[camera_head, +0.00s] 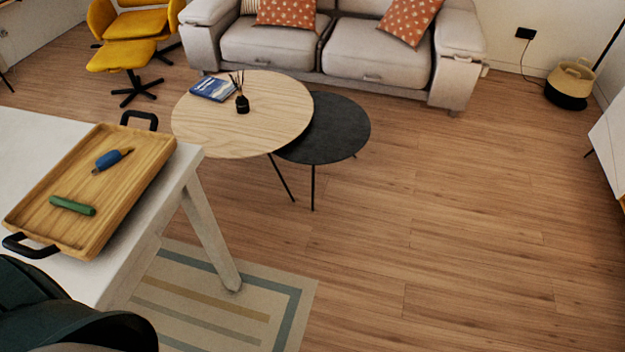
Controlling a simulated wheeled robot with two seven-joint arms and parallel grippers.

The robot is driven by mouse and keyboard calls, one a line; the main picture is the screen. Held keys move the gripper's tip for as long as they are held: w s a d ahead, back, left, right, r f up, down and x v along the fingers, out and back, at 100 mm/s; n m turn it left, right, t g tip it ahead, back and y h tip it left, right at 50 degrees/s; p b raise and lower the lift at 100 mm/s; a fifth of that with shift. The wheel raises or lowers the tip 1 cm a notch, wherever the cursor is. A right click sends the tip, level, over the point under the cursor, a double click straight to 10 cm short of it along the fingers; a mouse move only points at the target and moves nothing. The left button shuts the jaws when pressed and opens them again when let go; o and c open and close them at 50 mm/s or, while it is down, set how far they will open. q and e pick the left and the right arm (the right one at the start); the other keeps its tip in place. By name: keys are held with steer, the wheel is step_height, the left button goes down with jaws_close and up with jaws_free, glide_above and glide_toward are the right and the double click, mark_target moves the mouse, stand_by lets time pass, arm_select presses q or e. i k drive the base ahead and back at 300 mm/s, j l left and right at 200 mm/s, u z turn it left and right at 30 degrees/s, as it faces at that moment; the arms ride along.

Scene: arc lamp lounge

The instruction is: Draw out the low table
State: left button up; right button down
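The low table (343,129) has a round black top on thin dark legs and stands on the wood floor in front of the sofa. Its left part is under the higher round light-wood table (215,122), which hides that part. The right part of the black top is bare and sticks out to the right. Neither of my grippers shows in the view, so nothing is seen touching either table.
A blue book (213,88) and a dark reed diffuser (242,103) stand on the wood table. A grey sofa (270,48) is behind. A white table (28,135) with a wooden tray (125,185) is at left, near a striped rug (293,309). Floor at right is clear.

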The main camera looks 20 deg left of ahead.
mark_target(339, 128)
steer(key=i+u, duration=0.15)
steer(key=u, duration=0.5)
steer(key=i+l+u, duration=0.55)
steer(key=i+l, duration=0.45)
steer(key=i+l+u, duration=0.1)
steer(key=i+l, duration=0.3)
steer(key=l, duration=0.25)
